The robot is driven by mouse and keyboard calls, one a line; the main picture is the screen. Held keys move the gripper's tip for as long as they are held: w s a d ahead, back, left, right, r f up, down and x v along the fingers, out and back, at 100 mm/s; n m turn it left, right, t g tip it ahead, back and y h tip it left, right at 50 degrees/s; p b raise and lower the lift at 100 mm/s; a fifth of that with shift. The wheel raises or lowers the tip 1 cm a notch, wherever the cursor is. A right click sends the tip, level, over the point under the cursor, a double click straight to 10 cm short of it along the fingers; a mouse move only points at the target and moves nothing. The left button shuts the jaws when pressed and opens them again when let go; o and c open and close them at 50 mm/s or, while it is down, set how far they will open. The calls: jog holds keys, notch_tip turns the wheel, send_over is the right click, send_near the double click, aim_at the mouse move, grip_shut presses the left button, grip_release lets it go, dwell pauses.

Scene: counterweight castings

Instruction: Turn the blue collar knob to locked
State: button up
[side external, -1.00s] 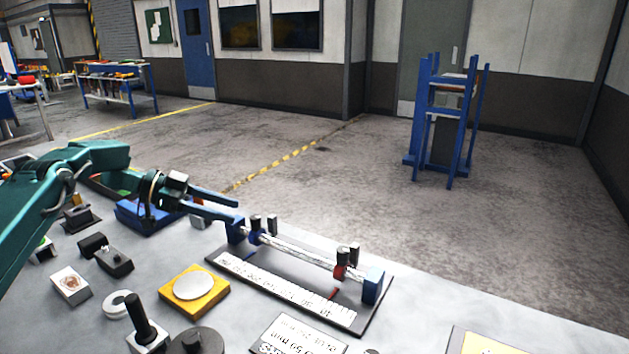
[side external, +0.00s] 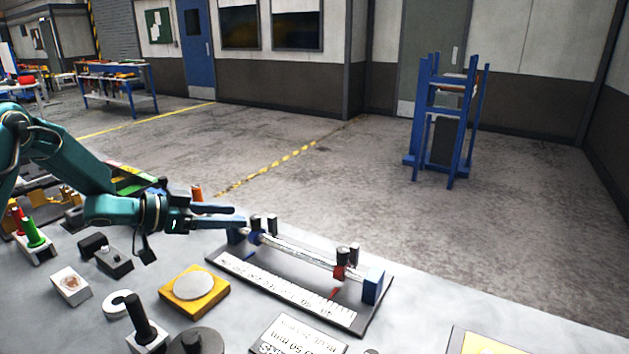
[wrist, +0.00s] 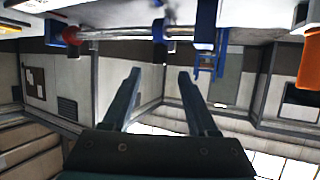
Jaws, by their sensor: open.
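The blue collar (side external: 254,238) sits on a pale rod near the left end of a dark fixture base (side external: 375,318). Dark upright knobs (side external: 256,222) stand by this collar; which one is its lock knob, and its setting, I cannot tell. My gripper (side external: 241,216) is open and empty, its blue fingers pointing right, with the tips close to the collar's knobs in the side view. Contact is unclear there. In the wrist view my gripper (wrist: 160,74) has a clear gap between its fingers, and the blue collar (wrist: 158,30) lies beyond them.
A red collar (side external: 339,272) with dark knobs sits near the rod's right end, by a blue end block (side external: 373,286). A white scale (side external: 285,292) runs along the base. A yellow block with a pale disc (side external: 194,287) and a white ring (side external: 121,303) stand nearby.

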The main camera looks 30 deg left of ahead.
aim_at(252, 217)
jog(key=shift+x, duration=2.5)
jog(key=shift+f, duration=0.1)
jog(key=shift+s, duration=0.1)
jog(key=shift+c, duration=0.3)
grip_shut()
